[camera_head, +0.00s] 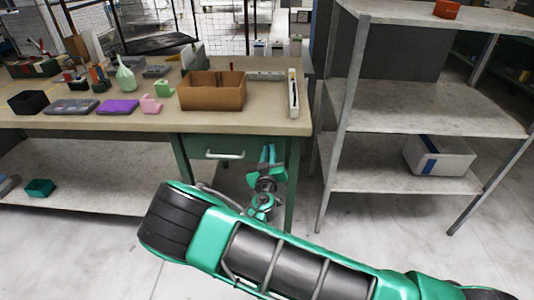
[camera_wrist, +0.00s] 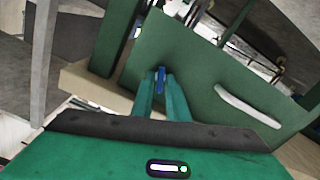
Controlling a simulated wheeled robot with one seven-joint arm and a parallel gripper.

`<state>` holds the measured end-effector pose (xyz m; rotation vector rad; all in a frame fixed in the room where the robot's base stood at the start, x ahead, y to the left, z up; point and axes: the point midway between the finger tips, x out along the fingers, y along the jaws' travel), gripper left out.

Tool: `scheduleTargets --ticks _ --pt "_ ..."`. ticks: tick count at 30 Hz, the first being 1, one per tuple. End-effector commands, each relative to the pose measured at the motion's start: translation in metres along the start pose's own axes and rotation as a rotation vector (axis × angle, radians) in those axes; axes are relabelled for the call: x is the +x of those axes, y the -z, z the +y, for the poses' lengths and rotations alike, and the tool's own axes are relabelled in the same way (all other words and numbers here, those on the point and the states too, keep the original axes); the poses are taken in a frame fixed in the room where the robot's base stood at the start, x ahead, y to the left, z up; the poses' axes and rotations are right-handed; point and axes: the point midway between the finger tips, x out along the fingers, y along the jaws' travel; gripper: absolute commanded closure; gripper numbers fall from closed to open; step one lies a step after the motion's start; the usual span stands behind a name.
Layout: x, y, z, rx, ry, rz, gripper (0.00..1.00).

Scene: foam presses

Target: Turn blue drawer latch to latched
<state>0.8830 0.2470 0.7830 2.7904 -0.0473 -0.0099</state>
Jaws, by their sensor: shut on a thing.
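The blue drawer latch (camera_wrist: 160,76) shows in the wrist view as a small blue piece on the green drawer front (camera_wrist: 190,62). The two green fingers of my gripper (camera_wrist: 161,84) are closed around it, one on each side. In the head view my gripper (camera_head: 267,158) is at the right end of the green drawer (camera_head: 206,149), below the table top. The latch is hidden there behind my gripper. The drawer looks closed. Its pale handle (camera_head: 224,155) is left of my gripper, and it also shows in the wrist view (camera_wrist: 247,107).
The workbench (camera_head: 150,121) carries a cardboard box (camera_head: 212,92), a purple block (camera_head: 118,107) and several small parts. A grey shelf rack (camera_head: 420,93) stands close on the right, with a grey bin (camera_head: 439,156) on it. A bench leg (camera_head: 291,190) is right beside my gripper.

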Motion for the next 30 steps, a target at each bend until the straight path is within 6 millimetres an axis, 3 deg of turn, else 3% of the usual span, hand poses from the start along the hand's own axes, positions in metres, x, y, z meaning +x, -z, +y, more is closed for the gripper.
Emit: scheduleTargets --ticks 30 --pt "-0.0003 -0.0003 -0.0071 -0.944 0.006 0.006 1.0"
